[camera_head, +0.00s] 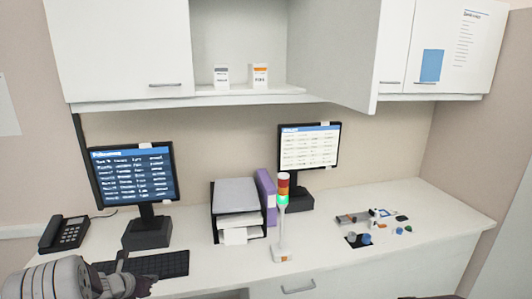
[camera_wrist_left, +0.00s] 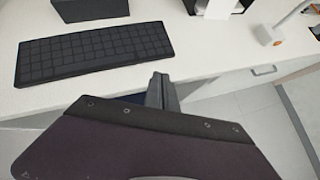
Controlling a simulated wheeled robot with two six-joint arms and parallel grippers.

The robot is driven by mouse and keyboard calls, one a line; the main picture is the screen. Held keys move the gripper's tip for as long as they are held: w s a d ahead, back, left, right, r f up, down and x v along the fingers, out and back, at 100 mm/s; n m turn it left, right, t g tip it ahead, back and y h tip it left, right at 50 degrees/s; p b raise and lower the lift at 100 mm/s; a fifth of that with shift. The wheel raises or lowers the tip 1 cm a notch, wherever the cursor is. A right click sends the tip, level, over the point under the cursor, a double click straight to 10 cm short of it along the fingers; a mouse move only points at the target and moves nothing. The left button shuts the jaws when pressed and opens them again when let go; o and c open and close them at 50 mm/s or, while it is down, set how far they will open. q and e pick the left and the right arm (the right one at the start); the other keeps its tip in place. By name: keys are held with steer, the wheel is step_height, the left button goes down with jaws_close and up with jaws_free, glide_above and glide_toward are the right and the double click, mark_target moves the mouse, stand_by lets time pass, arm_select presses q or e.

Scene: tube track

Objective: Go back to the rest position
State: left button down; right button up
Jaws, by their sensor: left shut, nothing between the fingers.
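My left gripper (camera_head: 128,281) is at the lower left of the head view, by the front edge of the desk and the keyboard (camera_head: 150,264). In the left wrist view its fingers (camera_wrist_left: 162,92) are together with nothing between them, just in front of the desk edge. The keyboard (camera_wrist_left: 95,52) lies beyond and to the left of the fingers there. My right gripper is not clearly visible in either view.
The desk holds a phone (camera_head: 65,233), two monitors (camera_head: 135,175), a paper tray (camera_head: 237,207), a signal tower (camera_head: 282,220) and several small parts (camera_head: 372,225) at right. A cabinet door (camera_head: 337,50) stands open above.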

arm_select(q)
steer(key=s+d+r+m+g+h, duration=0.1)
steer(key=d+r+m, duration=0.2)
steer(key=d, duration=0.4)
steer(key=s+d+r+m+h, duration=0.1)
steer(key=d+r+m, duration=0.15)
steer(key=d, duration=0.55)
steer(key=s+d+m+g+h, duration=0.1)
steer(key=s+d+m+g, duration=0.2)
steer(key=s+d+m, duration=0.65)
steer(key=s+a+f+m+g+y, duration=0.2)
steer(key=s+m, duration=0.6)
steer(key=m, duration=0.1)
steer(key=s+a+f+m+g+y, duration=0.2)
steer(key=s+a+f+m, duration=0.1)
steer(key=s+m, duration=0.5)
steer(key=shift+f+m, duration=0.15)
steer(key=shift+m, duration=0.55)
